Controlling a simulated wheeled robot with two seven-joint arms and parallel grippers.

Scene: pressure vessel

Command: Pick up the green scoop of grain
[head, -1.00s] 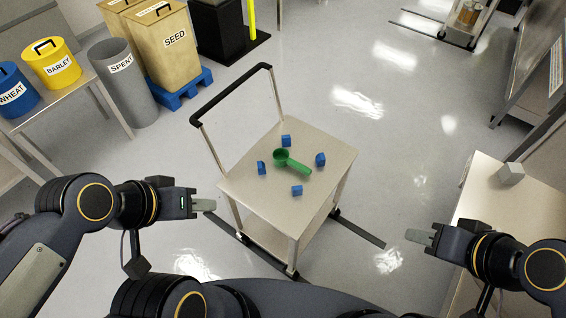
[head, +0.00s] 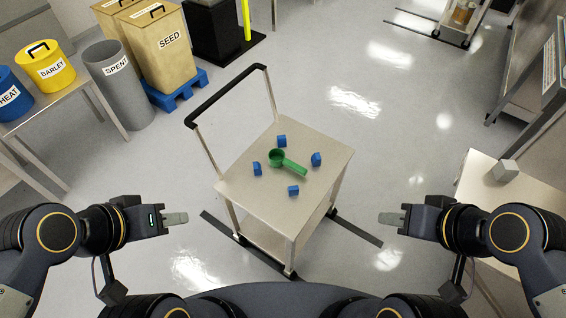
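The green scoop (head: 287,162) lies on the top of a metal cart (head: 255,195) in the middle of the head view. Its round bowl is at the upper left and its handle points to the lower right. Whether grain is in the bowl is too small to tell. Several blue blocks (head: 316,159) stand around the scoop, apart from it. My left gripper (head: 176,219) is left of the cart, and my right gripper (head: 390,219) is right of it. Both are clear of the scoop and hold nothing visible. The finger gap cannot be made out on either.
The cart has a black push handle (head: 228,95) at its upper left. A grey SPENT bin (head: 120,90), a SEED bin (head: 160,55) and a table with yellow BARLEY bucket (head: 45,68) are at left. A bench (head: 480,185) stands at right. Floor behind the cart is clear.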

